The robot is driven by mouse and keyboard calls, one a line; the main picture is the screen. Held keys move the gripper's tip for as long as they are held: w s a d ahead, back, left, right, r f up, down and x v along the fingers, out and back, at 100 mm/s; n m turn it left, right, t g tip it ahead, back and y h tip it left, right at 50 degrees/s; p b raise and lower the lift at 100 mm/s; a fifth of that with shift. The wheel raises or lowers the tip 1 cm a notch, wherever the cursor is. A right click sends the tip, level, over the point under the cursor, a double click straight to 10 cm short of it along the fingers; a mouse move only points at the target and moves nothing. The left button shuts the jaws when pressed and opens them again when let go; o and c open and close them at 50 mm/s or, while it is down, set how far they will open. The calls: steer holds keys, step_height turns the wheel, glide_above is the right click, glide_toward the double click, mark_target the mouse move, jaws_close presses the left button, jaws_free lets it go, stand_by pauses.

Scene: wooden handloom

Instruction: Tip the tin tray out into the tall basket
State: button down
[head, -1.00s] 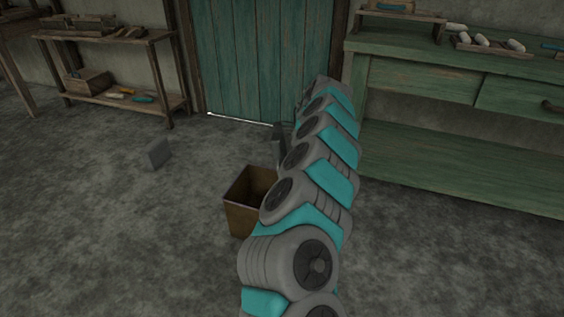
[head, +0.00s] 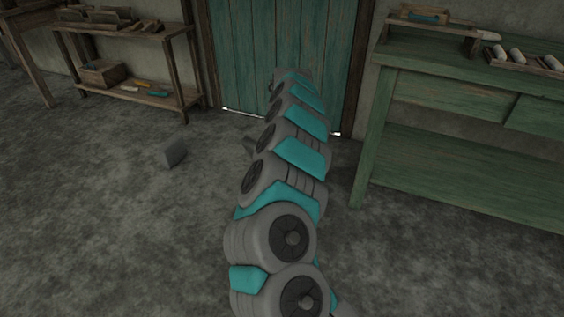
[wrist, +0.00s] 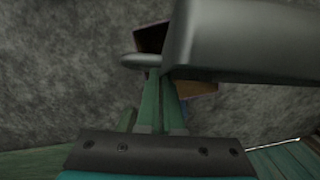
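In the wrist view a large grey metal piece with rounded edges, which looks like the tin tray (wrist: 240,42), fills the upper right. The green fingers of my gripper (wrist: 163,82) are close together at its near edge and look shut on it. What lies in the tray is not visible. Behind it a dark brown opening, which looks like the tall basket (wrist: 150,38), shows partly; the tray hides much of it. In the head view my arm covers the basket, and my gripper cannot be made out clearly.
A grey block (head: 174,152) lies on the floor to the left. A low wooden shelf (head: 135,97) with tools stands at the back left, a green bench (head: 460,125) at the right. A teal door (head: 240,60) is behind my arm. The floor between is mostly clear.

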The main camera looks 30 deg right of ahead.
steer(key=shift+a+r+h+p, duration=0.3)
steer(key=shift+a+r+p, duration=0.2)
steer(key=shift+p, duration=0.55)
steer(key=shift+s+a+f+h, duration=0.2)
steer(key=shift+f+h, duration=0.1)
steer(key=shift+f, duration=0.1)
steer(key=shift+a+t+h+p, duration=0.3)
steer(key=shift+a+t+h, duration=0.05)
steer(key=shift+t+h, duration=0.05)
steer(key=shift+s+a+h, duration=0.15)
steer(key=shift+a+h, duration=0.05)
steer(key=shift+h, duration=0.1)
steer(key=shift+s+a+t+h, duration=0.25)
steer(key=shift+a+t+h, duration=0.15)
steer(key=shift+a+h, duration=0.6)
steer(key=h+b, duration=0.1)
steer(key=b, duration=0.3)
steer(key=shift+s+a+f, duration=0.1)
steer(key=shift+a+f, duration=0.2)
steer(key=shift+f, duration=0.05)
steer(key=shift+a+t+h+b, duration=0.15)
steer(key=shift+t+h+b, duration=0.15)
steer(key=shift+b, duration=0.7)
